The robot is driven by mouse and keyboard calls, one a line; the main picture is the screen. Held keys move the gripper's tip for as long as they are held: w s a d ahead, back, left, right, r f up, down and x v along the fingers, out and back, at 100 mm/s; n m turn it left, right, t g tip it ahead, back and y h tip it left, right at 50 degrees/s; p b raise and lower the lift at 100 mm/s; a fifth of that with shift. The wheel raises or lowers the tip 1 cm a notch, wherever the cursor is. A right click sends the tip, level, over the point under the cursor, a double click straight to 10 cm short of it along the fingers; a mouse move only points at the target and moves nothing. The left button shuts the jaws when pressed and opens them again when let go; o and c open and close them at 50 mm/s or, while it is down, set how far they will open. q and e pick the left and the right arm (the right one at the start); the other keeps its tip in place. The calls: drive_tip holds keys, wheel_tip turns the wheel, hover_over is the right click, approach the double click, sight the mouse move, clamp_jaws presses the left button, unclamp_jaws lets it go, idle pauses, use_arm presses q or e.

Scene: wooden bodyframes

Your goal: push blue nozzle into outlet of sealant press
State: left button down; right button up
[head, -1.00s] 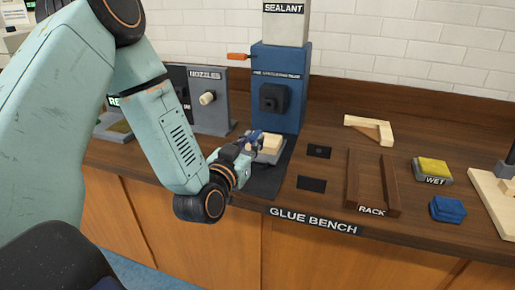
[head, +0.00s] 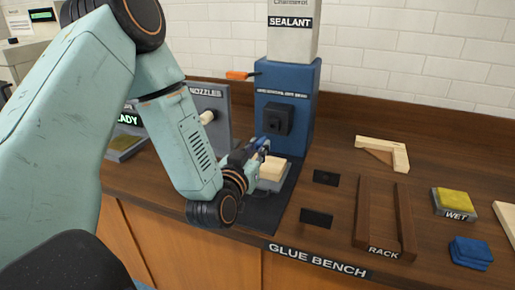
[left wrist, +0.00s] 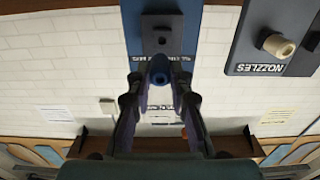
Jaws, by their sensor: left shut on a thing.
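The sealant press (head: 299,85) is a tall blue body with a white block marked SEALANT on top. Its outlet (head: 279,120) is a dark square block on the front face; it also shows in the left wrist view (left wrist: 162,36). My left gripper (head: 262,145) is just below and in front of the outlet in the head view. In the left wrist view its fingers are shut on the blue nozzle (left wrist: 160,71), whose round end faces the camera. The nozzle appears close to the outlet block; whether they touch I cannot tell. My right gripper is out of view.
A grey stand marked NOZZLES (head: 210,100) with a cream nozzle (head: 206,117) is left of the press. A pad with a pale block (head: 273,168) lies below the outlet. The rack (head: 365,215), wet sponge (head: 452,202) and blue cloth (head: 470,252) are to the right.

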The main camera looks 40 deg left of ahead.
sight(263, 137)
use_arm(q)
drive_tip(key=shift+d, duration=0.15)
drive_tip(key=shift+s+a, duration=0.2)
drive_tip(key=shift+a, duration=0.3)
drive_tip(key=shift+d+n, duration=0.15)
drive_tip(key=shift+n, duration=0.25)
drive_tip(key=shift+w+d, duration=0.1)
drive_tip(key=shift+w, duration=0.65)
drive_tip(key=shift+w+a+b, duration=0.4)
drive_tip(key=shift+w+a, duration=0.15)
drive_tip(key=shift+w, duration=0.35)
drive_tip(key=shift+w+a, duration=0.1)
drive_tip(key=shift+w, duration=0.25)
drive_tip(key=shift+x, duration=0.8)
